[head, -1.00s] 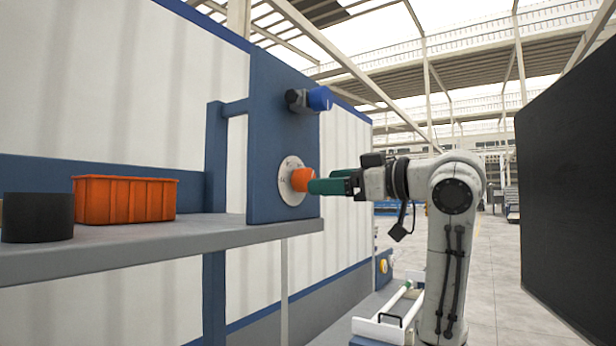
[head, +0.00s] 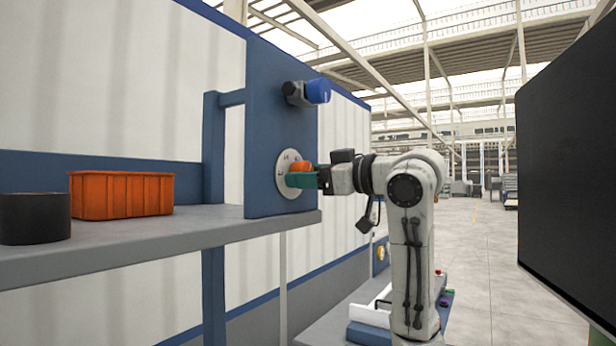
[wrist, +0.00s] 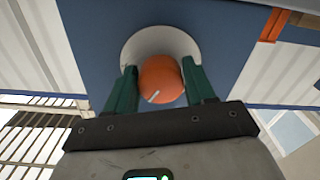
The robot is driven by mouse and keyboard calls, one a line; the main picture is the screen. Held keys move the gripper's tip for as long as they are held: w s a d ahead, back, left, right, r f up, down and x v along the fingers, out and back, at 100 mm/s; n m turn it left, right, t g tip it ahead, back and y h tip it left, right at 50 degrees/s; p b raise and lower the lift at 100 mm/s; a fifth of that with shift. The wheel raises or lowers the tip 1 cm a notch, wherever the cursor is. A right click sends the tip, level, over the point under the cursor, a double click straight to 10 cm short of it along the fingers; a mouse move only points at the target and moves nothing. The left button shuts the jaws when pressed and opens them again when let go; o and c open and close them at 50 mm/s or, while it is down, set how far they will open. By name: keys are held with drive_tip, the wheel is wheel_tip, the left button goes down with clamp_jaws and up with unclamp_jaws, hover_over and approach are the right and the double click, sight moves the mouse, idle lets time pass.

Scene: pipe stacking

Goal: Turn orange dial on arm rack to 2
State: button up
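The orange dial (head: 302,166) sits on a round pale plate (head: 283,176) with dark marks, on the blue panel of the rack (head: 262,130). In the wrist view the dial (wrist: 160,82) shows a short white line at its lower left. My gripper (head: 300,180) is at the dial, its green fingers reaching to the plate. In the wrist view my gripper (wrist: 158,88) has one finger on each side of the dial, the right one very near it. A small gap seems to show at the left finger. The numbers on the plate cannot be read.
A grey shelf (head: 150,235) to the left carries an orange bin (head: 122,194) and a black cylinder (head: 35,217). A large dark panel (head: 568,180) stands at the right.

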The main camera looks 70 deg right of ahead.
drive_tip(key=c, duration=0.4)
drive_tip(key=shift+c, duration=0.2)
drive_tip(key=shift+n, duration=0.3)
drive_tip(key=shift+f+n+b, duration=0.1)
drive_tip(key=shift+n+b, duration=0.8)
drive_tip(key=n+b, duration=0.2)
drive_tip(key=n, duration=0.1)
drive_tip(key=shift+n, duration=0.3)
drive_tip(key=n+b, duration=0.1)
drive_tip(key=n, duration=0.2)
drive_tip(key=n+b, duration=0.1)
drive_tip(key=n, duration=0.1)
drive_tip(key=shift+d+r+n+b, duration=0.2)
drive_tip(key=shift+n+b, duration=0.1)
drive_tip(key=shift+n, duration=0.1)
drive_tip(key=shift+a, duration=0.1)
